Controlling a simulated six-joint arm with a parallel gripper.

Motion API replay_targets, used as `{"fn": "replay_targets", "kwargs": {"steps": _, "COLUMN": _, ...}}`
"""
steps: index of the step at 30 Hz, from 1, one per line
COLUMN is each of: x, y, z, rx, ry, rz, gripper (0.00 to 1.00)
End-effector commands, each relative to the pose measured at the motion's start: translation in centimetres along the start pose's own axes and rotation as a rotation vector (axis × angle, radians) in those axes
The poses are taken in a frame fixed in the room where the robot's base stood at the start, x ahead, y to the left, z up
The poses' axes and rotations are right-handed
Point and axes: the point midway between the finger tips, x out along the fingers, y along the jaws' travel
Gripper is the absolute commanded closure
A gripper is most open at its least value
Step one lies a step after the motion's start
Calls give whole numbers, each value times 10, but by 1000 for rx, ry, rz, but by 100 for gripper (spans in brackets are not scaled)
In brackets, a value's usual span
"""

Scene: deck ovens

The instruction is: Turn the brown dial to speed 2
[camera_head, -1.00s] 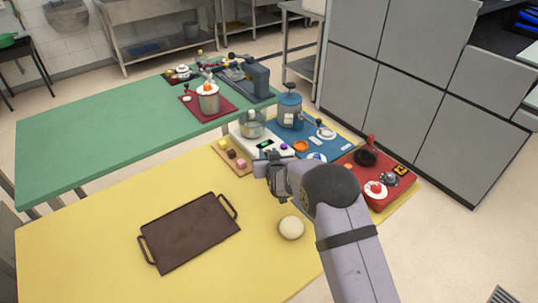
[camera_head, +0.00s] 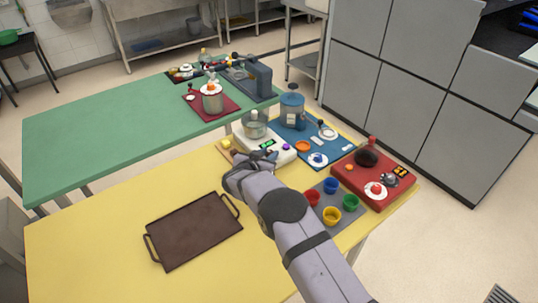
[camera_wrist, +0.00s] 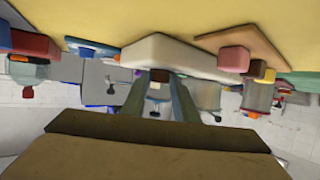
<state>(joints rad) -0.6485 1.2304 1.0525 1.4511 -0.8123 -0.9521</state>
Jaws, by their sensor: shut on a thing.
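The white machine (camera_head: 280,150) with a clear bowl (camera_head: 255,124) stands on the yellow table. It has a green-lit display (camera_head: 267,143), too small to read, and a purple knob (camera_head: 286,147). In the wrist view the white machine (camera_wrist: 195,58) appears upside down. The brown dial (camera_wrist: 159,75) shows there between my fingertips, at the machine's side. My gripper (camera_head: 234,178) is at the machine's near left side, and its fingers (camera_wrist: 160,88) are shut on the dial. In the head view my gripper hides the dial, and its setting cannot be read.
Left of the machine is a wooden board (camera_wrist: 245,42) with pink, brown and yellow cubes. A dark tray (camera_head: 193,235) lies in front. Coloured cups on a grey mat (camera_head: 318,220) and a red appliance (camera_head: 372,185) are to the right.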

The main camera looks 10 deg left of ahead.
Motion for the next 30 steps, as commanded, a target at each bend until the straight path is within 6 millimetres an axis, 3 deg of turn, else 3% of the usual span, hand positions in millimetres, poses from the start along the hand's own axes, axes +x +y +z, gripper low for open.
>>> {"fn": "replay_targets", "kwargs": {"steps": 15, "x": 2, "y": -4, "z": 2, "rx": 68, "ry": 2, "rz": 154, "gripper": 96}}
{"fn": "replay_targets", "kwargs": {"steps": 30, "x": 1, "y": -4, "z": -2, "rx": 77, "ry": 3, "rz": 183, "gripper": 96}}
